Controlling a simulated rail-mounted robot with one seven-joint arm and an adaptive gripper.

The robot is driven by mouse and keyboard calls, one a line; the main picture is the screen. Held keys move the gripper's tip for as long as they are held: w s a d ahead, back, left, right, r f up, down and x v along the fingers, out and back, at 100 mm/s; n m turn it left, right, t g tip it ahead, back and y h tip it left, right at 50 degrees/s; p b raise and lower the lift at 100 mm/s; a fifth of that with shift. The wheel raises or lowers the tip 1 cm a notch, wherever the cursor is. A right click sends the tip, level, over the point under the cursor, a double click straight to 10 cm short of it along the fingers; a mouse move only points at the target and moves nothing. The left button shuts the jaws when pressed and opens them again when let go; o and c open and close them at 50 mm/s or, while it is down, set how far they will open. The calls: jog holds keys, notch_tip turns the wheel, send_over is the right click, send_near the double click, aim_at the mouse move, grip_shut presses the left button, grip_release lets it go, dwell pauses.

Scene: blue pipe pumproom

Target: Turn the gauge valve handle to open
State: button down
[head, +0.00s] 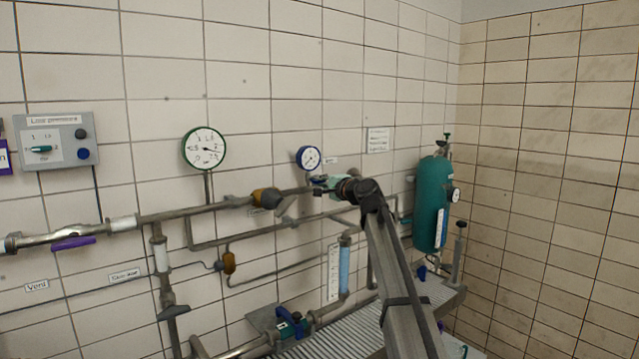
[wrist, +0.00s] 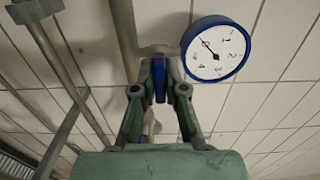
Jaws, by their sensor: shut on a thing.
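The gauge valve handle (wrist: 158,80) is a narrow blue lever. In the wrist view it stands upright between the two green fingers of my gripper (wrist: 160,72), in front of a grey pipe. My gripper is shut on it. The blue-rimmed gauge (wrist: 217,49) is just right of the fingers. In the head view my gripper (head: 326,182) is at the pipe just below the same small gauge (head: 309,158). There my gripper and arm hide most of the handle.
A larger green-rimmed gauge (head: 205,148) is on the wall to the left. A purple handle (head: 73,242) is on the left pipe. A grey control box (head: 56,141) hangs further left. A green tank (head: 431,205) stands right of my arm. Pipes run close below my gripper.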

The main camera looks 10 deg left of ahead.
jog(key=shift+f+b, duration=0.1)
jog(key=shift+b, duration=0.2)
jog(key=n+b, duration=0.1)
jog(key=b, duration=0.1)
jog(key=n+b, duration=0.2)
jog(key=b, duration=0.1)
jog(key=shift+f, duration=0.25)
jog(key=n+b, duration=0.4)
jog(key=b, duration=0.3)
jog(key=shift+w+n, duration=0.1)
jog(key=shift+n, duration=0.3)
jog(key=n+b, duration=0.5)
jog(key=b, duration=0.1)
jog(key=shift+r, duration=0.15)
jog(key=n+b, duration=0.4)
jog(key=n, duration=0.1)
jog(key=shift+r+b, duration=0.2)
jog(key=shift+b, duration=0.15)
jog(key=shift+n, duration=0.3)
jog(key=c, duration=1.2)
grip_release()
